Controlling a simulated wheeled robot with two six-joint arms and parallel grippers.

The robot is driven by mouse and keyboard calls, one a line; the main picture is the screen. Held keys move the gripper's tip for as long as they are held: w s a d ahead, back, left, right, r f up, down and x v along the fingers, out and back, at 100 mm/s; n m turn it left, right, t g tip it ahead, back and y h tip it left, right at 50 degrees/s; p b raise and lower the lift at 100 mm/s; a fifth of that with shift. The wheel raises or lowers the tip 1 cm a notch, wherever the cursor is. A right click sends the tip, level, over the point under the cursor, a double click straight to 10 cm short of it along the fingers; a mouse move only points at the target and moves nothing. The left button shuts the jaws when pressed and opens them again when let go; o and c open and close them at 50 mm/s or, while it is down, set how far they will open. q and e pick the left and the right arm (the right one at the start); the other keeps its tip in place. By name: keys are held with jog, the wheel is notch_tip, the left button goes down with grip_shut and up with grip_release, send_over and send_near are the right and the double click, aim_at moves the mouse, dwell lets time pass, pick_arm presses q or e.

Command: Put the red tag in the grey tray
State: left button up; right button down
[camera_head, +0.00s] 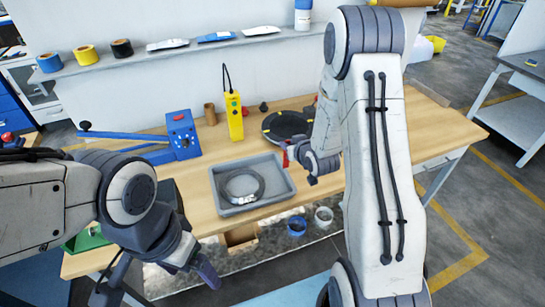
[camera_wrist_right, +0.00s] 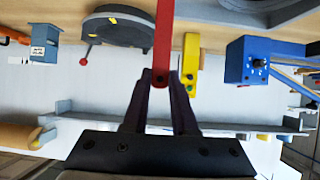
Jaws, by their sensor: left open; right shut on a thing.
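The grey tray (camera_head: 262,204) lies on the wooden table, and a dark cable coil (camera_head: 241,186) lies in it. My right gripper (camera_head: 294,153) is by the tray's back right corner in the head view, partly hidden by my own arm. In the right wrist view its fingers (camera_wrist_right: 163,82) are shut on the end of the red tag (camera_wrist_right: 163,35), a long flat strip pointing up the picture. Only a bit of the tag (camera_head: 285,157) shows in the head view. My left gripper (camera_head: 207,272) is open and empty, in front of the table at lower left.
A yellow remote (camera_head: 235,117) and a blue box (camera_head: 182,135) stand behind the tray. A dark round turntable (camera_head: 287,125) is behind my right gripper. Blue (camera_head: 296,226) and white (camera_head: 323,216) rings lie below the table's front edge. A shelf (camera_head: 180,50) with tape rolls runs along the wall.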

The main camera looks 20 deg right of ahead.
jog(key=w+a+f+p, duration=0.1)
jog(key=a+f+p, duration=0.1)
jog(key=f, duration=0.4)
jog(key=shift+w+a, duration=0.25)
jog(key=shift+a, duration=0.5)
jog(key=shift+f, duration=0.15)
jog(key=shift+f, duration=0.15)
jog(key=c, duration=0.7)
grip_release()
